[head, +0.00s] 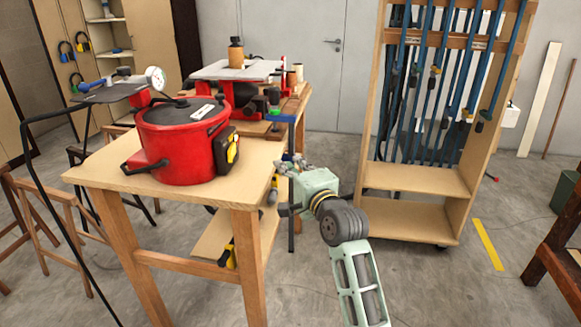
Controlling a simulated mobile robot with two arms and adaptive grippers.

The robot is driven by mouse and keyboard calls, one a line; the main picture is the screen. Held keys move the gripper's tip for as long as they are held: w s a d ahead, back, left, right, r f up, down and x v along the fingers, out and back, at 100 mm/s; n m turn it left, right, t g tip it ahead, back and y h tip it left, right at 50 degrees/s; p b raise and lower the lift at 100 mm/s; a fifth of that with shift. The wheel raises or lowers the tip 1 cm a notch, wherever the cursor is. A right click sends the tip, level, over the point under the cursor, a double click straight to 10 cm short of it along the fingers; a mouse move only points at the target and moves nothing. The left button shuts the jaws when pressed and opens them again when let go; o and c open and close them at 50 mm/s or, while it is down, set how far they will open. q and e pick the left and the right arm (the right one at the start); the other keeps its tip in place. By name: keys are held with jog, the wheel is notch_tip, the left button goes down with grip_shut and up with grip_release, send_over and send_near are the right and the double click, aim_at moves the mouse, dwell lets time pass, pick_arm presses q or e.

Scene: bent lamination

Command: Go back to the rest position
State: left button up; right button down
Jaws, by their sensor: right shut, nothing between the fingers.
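My right gripper (291,166) is at the right edge of the wooden table (105,172), its arm coming up from the bottom of the head view. Its fingers are shut with nothing between them. It is to the right of a red pot (180,152) with a dark lid, apart from it. My left gripper is not in view.
A second bench (290,108) with a grey plate (235,70) is behind. A wooden rack (420,180) of blue clamps (460,70) stands at right. Stools (60,215) are at left. Grey floor (440,285) is clear at lower right.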

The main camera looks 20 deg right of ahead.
jog(key=shift+d, duration=0.1)
jog(key=shift+f, duration=0.1)
jog(key=s+a+f+n+g, duration=0.1)
jog(key=s+f+n+g, duration=0.15)
jog(key=f, duration=1.15)
jog(key=s+a+f+n+g, duration=0.1)
jog(key=a+f+n+g, duration=0.15)
jog(key=f, duration=1.15)
jog(key=s+f+n+g, duration=0.25)
jog(key=s+f, duration=0.45)
jog(key=f, duration=0.4)
jog(key=s+f+n+g, duration=0.25)
jog(key=s+f, duration=0.35)
jog(key=f, duration=0.5)
jog(key=s+a+f+n+g, duration=0.1)
jog(key=s+f+n+g, duration=0.15)
jog(key=s+f, duration=0.7)
jog(key=s+f+n+g, duration=0.1)
jog(key=s+f+n, duration=0.35)
jog(key=s, duration=0.75)
jog(key=s+f+n+g, duration=0.1)
jog(key=s+f, duration=0.2)
jog(key=s, duration=0.8)
jog(key=s+d+f+n+g+p, duration=0.1)
jog(key=s+f, duration=0.3)
jog(key=s, duration=0.8)
jog(key=shift+f+n+g+h, duration=0.2)
jog(key=shift+n+g+h, duration=0.1)
jog(key=shift+n+g, duration=0.4)
